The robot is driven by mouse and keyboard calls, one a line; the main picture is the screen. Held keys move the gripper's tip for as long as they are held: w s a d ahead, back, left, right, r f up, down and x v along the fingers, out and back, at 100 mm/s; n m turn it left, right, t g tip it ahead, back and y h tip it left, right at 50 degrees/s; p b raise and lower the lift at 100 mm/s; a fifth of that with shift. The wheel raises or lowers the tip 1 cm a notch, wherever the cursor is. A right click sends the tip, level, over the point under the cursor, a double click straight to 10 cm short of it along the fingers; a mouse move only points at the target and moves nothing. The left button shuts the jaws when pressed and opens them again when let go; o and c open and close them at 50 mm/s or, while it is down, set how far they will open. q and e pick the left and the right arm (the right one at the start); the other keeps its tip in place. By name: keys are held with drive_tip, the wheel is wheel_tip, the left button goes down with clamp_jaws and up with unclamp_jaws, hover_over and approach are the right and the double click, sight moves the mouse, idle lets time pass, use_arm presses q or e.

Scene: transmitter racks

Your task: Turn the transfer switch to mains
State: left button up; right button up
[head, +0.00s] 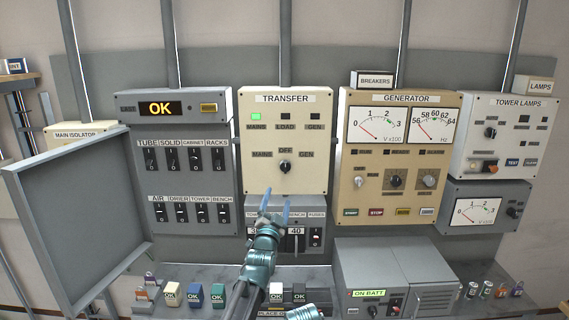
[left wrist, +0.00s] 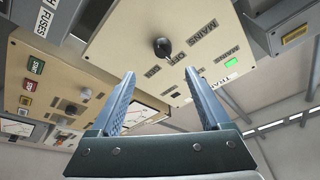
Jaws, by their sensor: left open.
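The cream transfer panel (head: 310,180) hangs at the middle of the wall in the head view. Its black transfer switch knob (head: 285,166) sits among the labels MAINS on the left, OFF above and GEN on the right. The knob appears to point at OFF. A green lamp (head: 256,117) is lit above the upper MAINS label. My left gripper (head: 275,200) is open and empty, just below the knob in the head view. In the left wrist view the knob (left wrist: 162,48) shows beyond and between the open fingertips (left wrist: 160,75), apart from them. My right gripper's jaws are not seen.
An open grey door (head: 75,225) stands out at the left. The generator panel (head: 400,160) is right of the transfer panel, and a fuse panel (head: 316,240) is below it. A grey box (head: 395,275) and several small blocks occupy the shelf below.

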sight(285, 171)
use_arm(q)
drive_tip(key=shift+w+r, duration=0.15)
drive_tip(key=shift+r, duration=0.15)
drive_tip(key=p+x, duration=0.4)
drive_tip(key=x, duration=0.9)
drive_tip(key=shift+w+r, duration=0.15)
drive_tip(key=shift+w, duration=0.15)
clamp_jaws()
